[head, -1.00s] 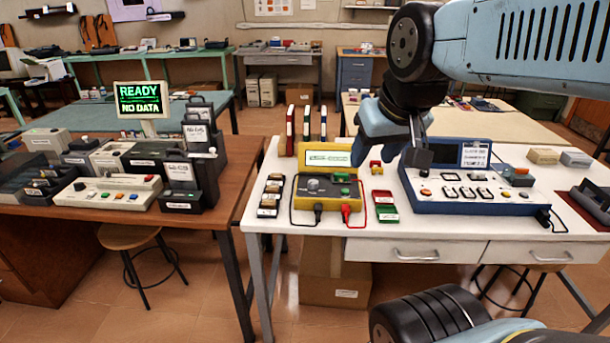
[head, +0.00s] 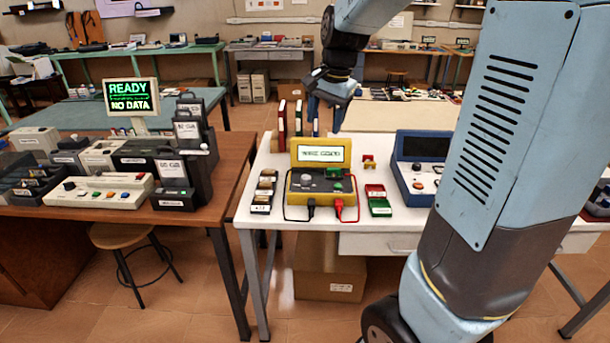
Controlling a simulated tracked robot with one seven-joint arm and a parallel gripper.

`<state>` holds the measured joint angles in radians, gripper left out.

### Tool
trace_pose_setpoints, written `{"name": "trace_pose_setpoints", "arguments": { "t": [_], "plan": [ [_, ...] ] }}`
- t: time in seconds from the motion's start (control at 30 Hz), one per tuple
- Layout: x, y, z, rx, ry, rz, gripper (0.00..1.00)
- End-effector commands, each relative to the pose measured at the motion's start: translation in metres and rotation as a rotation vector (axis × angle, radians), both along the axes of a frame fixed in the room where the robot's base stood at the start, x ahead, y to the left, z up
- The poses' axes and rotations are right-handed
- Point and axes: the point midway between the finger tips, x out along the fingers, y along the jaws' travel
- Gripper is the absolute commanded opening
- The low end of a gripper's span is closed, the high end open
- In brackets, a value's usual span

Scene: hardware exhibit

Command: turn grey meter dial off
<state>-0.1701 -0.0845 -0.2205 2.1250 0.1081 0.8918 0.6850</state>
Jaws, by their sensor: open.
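The yellow meter (head: 322,187) stands on the white table, with a lit screen raised at its back. Its small round grey dial (head: 307,179) is on the left of the top face; I cannot read its setting. A green button and a red part sit to the right of the dial. Black and red leads plug into the meter's front. My gripper (head: 328,108) is open and empty in the air above and behind the meter, apart from it. Its fingers show in front of the upright narrow objects at the back.
A blue instrument (head: 418,150) stands to the right, partly hidden by my arm. Dark and coloured small trays (head: 264,190) flank the meter; a red and green one (head: 378,200) is on its right. Upright narrow binders (head: 283,122) stand behind. A brown table (head: 225,170) is at left.

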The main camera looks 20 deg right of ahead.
Motion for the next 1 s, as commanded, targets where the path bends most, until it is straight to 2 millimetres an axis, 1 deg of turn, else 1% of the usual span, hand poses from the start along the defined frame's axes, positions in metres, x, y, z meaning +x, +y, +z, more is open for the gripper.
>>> {"name": "trace_pose_setpoints", "arguments": {
  "t": [0.03, 0.17, 0.3, 0.4, 0.5, 0.6, 0.7, 0.87, 1.0],
  "plan": [
    [0.015, 0.001, -0.01, 0.004, 0.024, -0.04, 0.62],
    [0.048, 0.002, -0.033, 0.014, 0.072, -0.156, 0.62],
    [0.082, 0.003, -0.061, 0.014, 0.119, -0.28, 0.62],
    [0.102, 0.003, -0.08, 0.008, 0.144, -0.357, 0.62],
    [0.117, 0.004, -0.095, 0.002, 0.162, -0.419, 0.62],
    [0.127, 0.005, -0.106, -0.004, 0.174, -0.462, 0.62],
    [0.132, 0.005, -0.112, -0.006, 0.179, -0.486, 0.62],
    [0.135, 0.005, -0.123, -0.008, 0.183, -0.497, 0.62],
    [0.135, 0.005, -0.142, -0.009, 0.185, -0.496, 0.62]
  ]
}}
